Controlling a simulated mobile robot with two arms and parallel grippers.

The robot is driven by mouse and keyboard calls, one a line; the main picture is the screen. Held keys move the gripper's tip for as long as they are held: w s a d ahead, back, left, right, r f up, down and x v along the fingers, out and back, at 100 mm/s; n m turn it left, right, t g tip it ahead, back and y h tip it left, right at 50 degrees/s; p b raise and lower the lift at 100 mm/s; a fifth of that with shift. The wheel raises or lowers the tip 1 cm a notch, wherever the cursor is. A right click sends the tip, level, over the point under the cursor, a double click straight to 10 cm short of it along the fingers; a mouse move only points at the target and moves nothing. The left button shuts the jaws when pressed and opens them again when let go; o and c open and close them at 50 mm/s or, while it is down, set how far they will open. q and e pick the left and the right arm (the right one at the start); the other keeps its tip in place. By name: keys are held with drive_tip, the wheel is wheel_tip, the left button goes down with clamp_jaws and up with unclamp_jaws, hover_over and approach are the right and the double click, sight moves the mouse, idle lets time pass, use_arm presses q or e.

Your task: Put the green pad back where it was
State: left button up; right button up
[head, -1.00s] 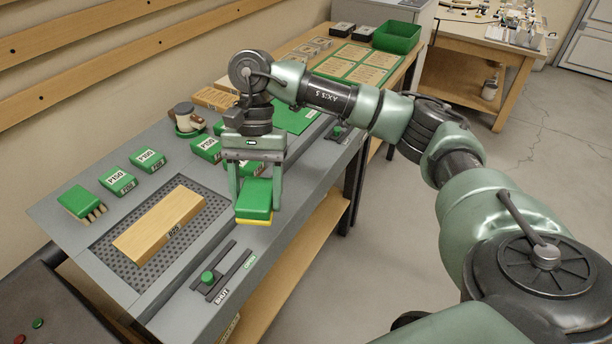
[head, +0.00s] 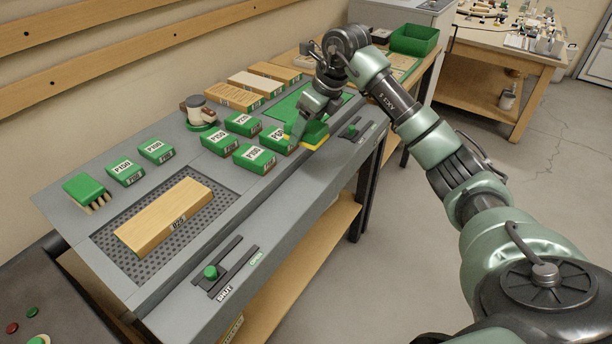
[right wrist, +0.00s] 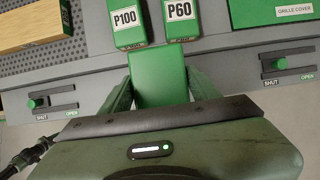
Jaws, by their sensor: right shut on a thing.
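My right gripper (head: 304,128) is shut on a green pad (head: 316,134) with a yellow underside, at the bench's front edge beyond the grille. In the right wrist view the held pad (right wrist: 157,78) lies between the two fingers, just in front of green blocks marked P100 (right wrist: 127,22) and P60 (right wrist: 181,20). I cannot tell whether the pad touches the bench. Several similar labelled green blocks (head: 254,158) stand in a group beside it. My left gripper is not in view.
A wooden board (head: 165,213) lies on the perforated grille (head: 110,250). Two slide switches (head: 212,273) (head: 352,129) sit along the front edge.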

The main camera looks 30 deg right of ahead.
sight(301, 181)
wheel_tip(301, 181, down, 14)
drive_tip(key=shift+f+p, duration=0.1)
drive_tip(key=shift+p, duration=0.6)
drive_tip(key=shift+f, duration=0.3)
drive_tip(key=o, duration=1.2)
drive_tip(key=shift+f, duration=0.1)
drive_tip(key=b+v, duration=0.1)
drive_tip(key=v, duration=1.1)
drive_tip(key=shift+s, duration=0.1)
